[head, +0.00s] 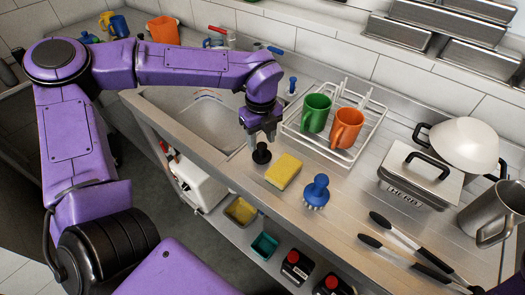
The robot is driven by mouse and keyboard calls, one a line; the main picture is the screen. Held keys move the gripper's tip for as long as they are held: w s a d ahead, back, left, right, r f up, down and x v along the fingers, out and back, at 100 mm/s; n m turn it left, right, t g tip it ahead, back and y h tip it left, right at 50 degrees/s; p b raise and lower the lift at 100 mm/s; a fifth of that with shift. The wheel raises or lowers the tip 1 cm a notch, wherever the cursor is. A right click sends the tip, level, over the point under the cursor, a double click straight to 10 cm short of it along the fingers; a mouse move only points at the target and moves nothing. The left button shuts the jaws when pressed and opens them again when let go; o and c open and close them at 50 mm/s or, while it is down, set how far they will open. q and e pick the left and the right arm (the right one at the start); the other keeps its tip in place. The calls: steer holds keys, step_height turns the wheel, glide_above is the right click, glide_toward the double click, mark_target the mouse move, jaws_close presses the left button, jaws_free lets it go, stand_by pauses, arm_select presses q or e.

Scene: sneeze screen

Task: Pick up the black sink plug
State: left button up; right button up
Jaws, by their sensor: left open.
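The black sink plug (262,155) stands on the steel counter (331,226) near its front edge, just right of the sink basin (205,122). My left gripper (262,140) points down directly above the plug, with its fingertips at or very near the plug's top. The gripper is open. Whether the fingers touch the plug cannot be told. My right gripper is not in view.
A yellow sponge (284,171) lies close right of the plug, with a blue brush (317,190) beyond it. A white rack (322,158) with green (315,112) and orange (346,127) mugs stands behind. A steel box (419,176), pot and tongs occupy the right.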

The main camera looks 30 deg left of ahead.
mark_target(262, 145)
arm_select(q)
step_height(262, 145, down, 3)
steer(key=shift+d+r, duration=0.1)
steer(key=shift+f, duration=0.25)
jaws_close()
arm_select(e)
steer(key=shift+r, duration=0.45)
arm_select(q)
step_height(262, 145, up, 10)
steer(key=shift+r+b, duration=0.1)
steer(key=shift+b, duration=0.65)
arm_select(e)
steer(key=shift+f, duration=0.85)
